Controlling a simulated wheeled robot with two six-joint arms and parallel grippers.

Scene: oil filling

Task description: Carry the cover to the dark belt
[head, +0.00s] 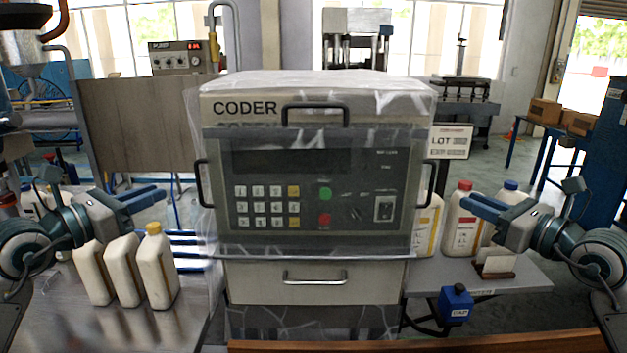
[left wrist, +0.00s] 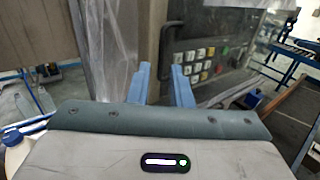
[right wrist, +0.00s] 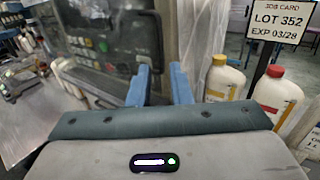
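A clear, wrinkled plastic cover (head: 218,235) is draped over the beige coder machine (head: 300,285). Dark handles show at its top (head: 315,106), left side (head: 203,183) and right side (head: 424,180). My left gripper (head: 158,195) is open and empty, left of the cover and apart from it. My right gripper (head: 469,202) is open and empty, to the right of the cover. Both wrist views show two blue fingers with a gap between them. A dark conveyor-like surface (head: 462,108) stands at the back right; I cannot tell whether it is the dark belt.
Several white bottles, one yellow-capped (head: 155,265), stand on the left metal table (head: 125,325). A LOT sign (head: 450,142) stands behind. A wooden edge (head: 420,342) runs along the front.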

